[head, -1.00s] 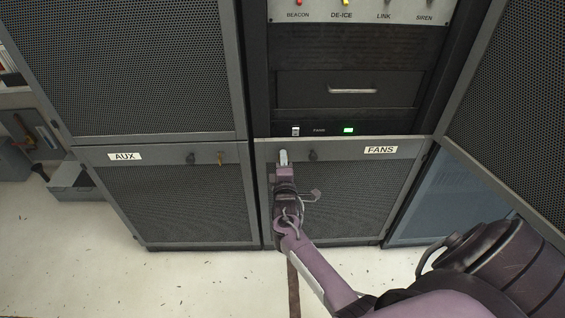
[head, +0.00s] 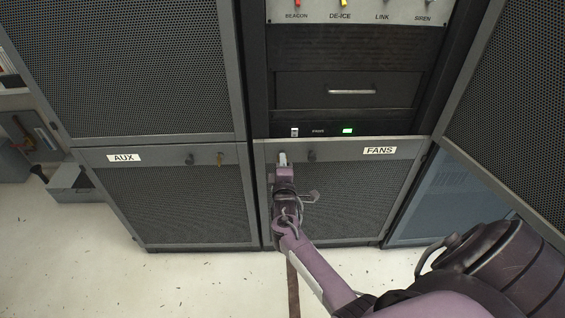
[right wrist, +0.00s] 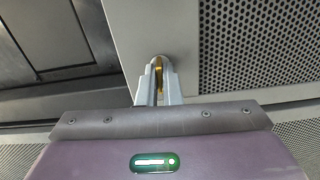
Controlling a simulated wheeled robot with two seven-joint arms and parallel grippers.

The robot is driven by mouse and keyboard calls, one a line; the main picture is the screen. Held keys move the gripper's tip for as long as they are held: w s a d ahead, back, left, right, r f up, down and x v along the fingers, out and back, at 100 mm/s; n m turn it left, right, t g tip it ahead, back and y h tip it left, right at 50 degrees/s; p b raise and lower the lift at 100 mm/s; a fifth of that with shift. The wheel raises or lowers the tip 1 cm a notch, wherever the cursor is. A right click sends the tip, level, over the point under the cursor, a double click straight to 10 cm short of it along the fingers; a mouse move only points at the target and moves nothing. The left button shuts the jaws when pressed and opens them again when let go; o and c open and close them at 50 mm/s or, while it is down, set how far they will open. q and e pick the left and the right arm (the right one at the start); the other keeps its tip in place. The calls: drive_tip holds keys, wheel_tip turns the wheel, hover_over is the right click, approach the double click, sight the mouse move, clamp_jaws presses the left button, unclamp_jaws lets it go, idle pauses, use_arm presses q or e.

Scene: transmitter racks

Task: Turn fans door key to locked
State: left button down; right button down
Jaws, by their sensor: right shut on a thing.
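The FANS door (head: 345,195) is a grey mesh panel low on the middle rack, with a white FANS label (head: 380,150). My right gripper (head: 283,158) is at the door's upper left corner. In the right wrist view, its fingertips (right wrist: 157,88) are shut on a brass-coloured key (right wrist: 158,66) at the door's frame. The fingers and the gripper body hide most of the key, and its turn angle is hard to read. My left gripper is not in view.
Above the FANS door are a white switch (head: 295,132), a green light (head: 347,130) and a drawer. An open mesh door (head: 515,110) stands at the right.

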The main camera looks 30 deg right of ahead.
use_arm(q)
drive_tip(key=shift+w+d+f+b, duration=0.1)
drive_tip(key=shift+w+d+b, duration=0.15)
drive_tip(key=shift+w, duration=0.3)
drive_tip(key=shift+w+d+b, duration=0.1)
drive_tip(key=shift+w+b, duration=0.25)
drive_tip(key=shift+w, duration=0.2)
use_arm(e)
drive_tip(key=shift+m, duration=8.6)
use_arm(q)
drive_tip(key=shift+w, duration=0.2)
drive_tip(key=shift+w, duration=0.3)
use_arm(e)
drive_tip(key=c, duration=1.6)
unclamp_jaws()
